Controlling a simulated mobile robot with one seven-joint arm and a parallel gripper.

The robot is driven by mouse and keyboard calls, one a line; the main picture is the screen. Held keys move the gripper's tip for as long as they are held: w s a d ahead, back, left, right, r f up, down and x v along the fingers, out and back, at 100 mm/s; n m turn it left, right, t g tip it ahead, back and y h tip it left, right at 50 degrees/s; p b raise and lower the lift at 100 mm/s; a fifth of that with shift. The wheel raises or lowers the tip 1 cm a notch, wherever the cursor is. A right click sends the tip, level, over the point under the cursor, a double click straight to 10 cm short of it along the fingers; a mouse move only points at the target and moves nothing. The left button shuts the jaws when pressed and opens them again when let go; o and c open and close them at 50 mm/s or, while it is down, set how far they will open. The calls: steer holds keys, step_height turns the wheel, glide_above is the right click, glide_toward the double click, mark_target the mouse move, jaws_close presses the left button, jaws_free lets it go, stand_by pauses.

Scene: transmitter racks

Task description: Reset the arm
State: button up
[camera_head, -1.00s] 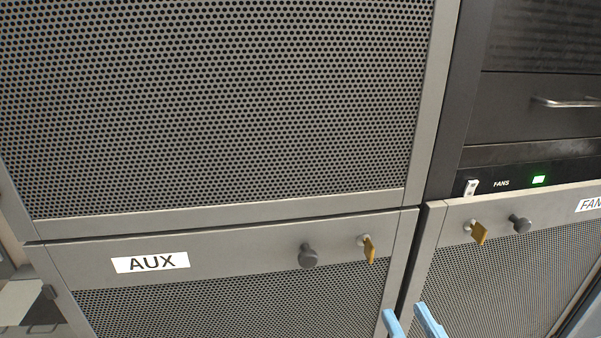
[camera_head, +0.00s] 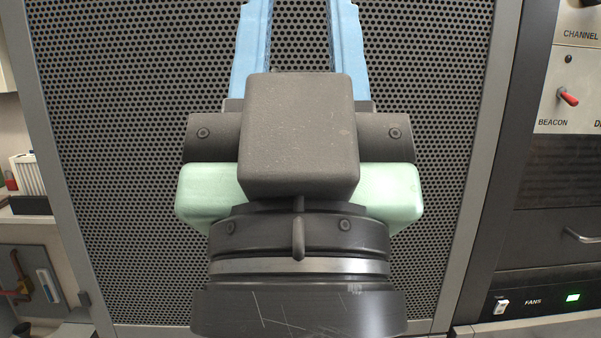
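My gripper (camera_head: 301,20) is large in the middle of the head view, pointing up the picture in front of a perforated grey rack panel (camera_head: 120,140). Its two light blue fingers stand well apart and parallel, with only the panel showing between them. Their tips are cut off by the top edge of the view. The gripper is open and empty as far as it shows. Its dark body and pale green sides hide the middle of the panel. How far it is from the panel I cannot tell.
At the right is a dark rack with a red BEACON switch (camera_head: 567,97), a drawer handle (camera_head: 583,236), and a FANS switch (camera_head: 502,307) beside a lit green lamp (camera_head: 572,298). At the left, a wall box (camera_head: 45,285) and shelf items stand beyond the rack edge.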

step_height(320, 180, up, 30)
steer(key=p, duration=2.8)
steer(key=shift+r, duration=0.2)
steer(key=shift+f, duration=0.15)
